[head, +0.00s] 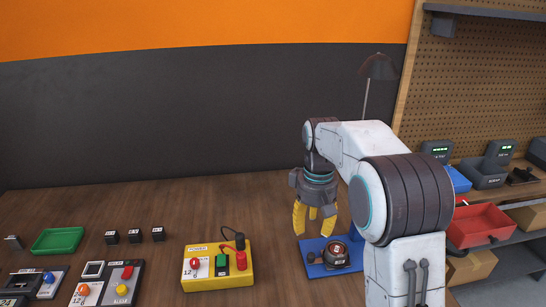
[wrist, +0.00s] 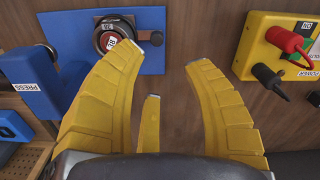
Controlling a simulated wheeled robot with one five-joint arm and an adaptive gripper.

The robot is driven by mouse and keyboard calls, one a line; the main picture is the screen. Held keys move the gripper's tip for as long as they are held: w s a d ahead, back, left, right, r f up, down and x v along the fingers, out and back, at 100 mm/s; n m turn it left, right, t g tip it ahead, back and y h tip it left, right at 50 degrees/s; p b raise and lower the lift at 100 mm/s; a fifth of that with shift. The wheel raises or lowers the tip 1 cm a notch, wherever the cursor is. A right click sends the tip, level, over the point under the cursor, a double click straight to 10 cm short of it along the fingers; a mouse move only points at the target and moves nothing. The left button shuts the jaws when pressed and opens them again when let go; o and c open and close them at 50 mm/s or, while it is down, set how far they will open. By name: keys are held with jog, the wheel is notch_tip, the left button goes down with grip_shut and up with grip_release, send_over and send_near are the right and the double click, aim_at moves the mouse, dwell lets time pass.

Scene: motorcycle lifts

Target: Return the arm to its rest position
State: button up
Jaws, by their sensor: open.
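My white arm (head: 365,145) reaches over the wooden bench and bends down at its wrist. My gripper (head: 314,225) points down with its yellow fingers spread and nothing between them. It hangs above the bench, beside a blue plate with a round dark knob (head: 336,253). In the wrist view my gripper (wrist: 165,70) shows yellow fingers apart, with bare wood between them. The knob (wrist: 118,38) on its blue plate (wrist: 152,55) lies beyond the left fingertip; I cannot tell whether they touch.
A yellow power box (head: 218,266) with plugs and a cable stands left of my gripper. Further left are small black blocks (head: 134,236), a green tray (head: 58,241) and button panels (head: 105,283). A lamp (head: 378,68) stands behind my arm. A red bin (head: 480,226) is at right.

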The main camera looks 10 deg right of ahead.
jog(key=s+f+m, duration=0.3)
jog(key=s+f, duration=0.3)
jog(key=s+r+t, duration=0.2)
jog(key=s+r, duration=0.2)
jog(key=s, duration=0.5)
jog(key=s+r+t, duration=0.2)
jog(key=s+r, duration=0.2)
jog(key=s, duration=0.6)
jog(key=shift+s+a+r, duration=0.15)
jog(key=shift+a+r, duration=0.05)
dwell(1.0)
